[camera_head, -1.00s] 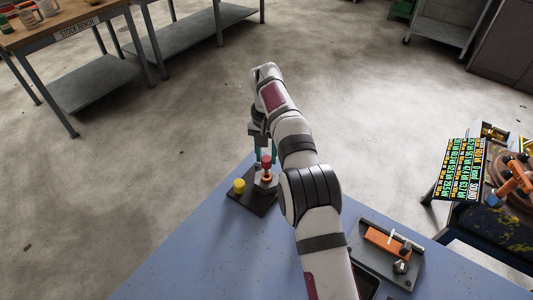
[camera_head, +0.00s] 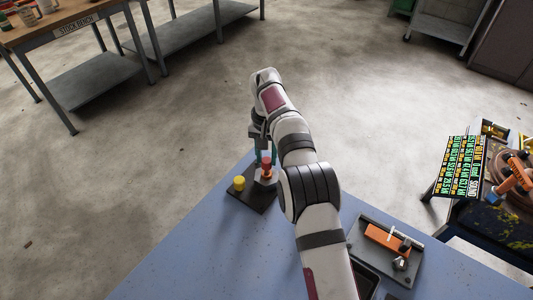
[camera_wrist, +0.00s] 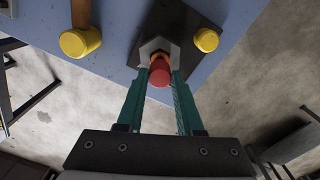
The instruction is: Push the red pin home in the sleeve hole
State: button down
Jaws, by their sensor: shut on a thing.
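The red pin (camera_wrist: 160,76) is between the tips of my gripper (camera_wrist: 162,82), which is shut on it. In the head view the pin's red top (camera_head: 266,159) shows above an orange part, over the grey sleeve block (camera_wrist: 158,50). That block stands on a dark base plate (camera_wrist: 175,22) at the table's corner. An orange ring (camera_wrist: 160,58) shows between the pin and the sleeve in the wrist view. My fingers and the pin hide the hole, so I cannot tell how deep the pin sits.
A yellow cylinder (camera_head: 239,183) stands on the same plate, beside the sleeve. A yellow mallet-like head (camera_wrist: 80,42) with a wooden handle lies on the blue table in the wrist view. A grey tray (camera_head: 413,270) holding an orange piece is at the right. The table's left part is clear.

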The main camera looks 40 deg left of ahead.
jog(key=shift+f, duration=1.25)
jog(key=shift+c, duration=2.4)
grip_release()
jog(key=shift+r, duration=2.5)
jog(key=shift+r, duration=0.1)
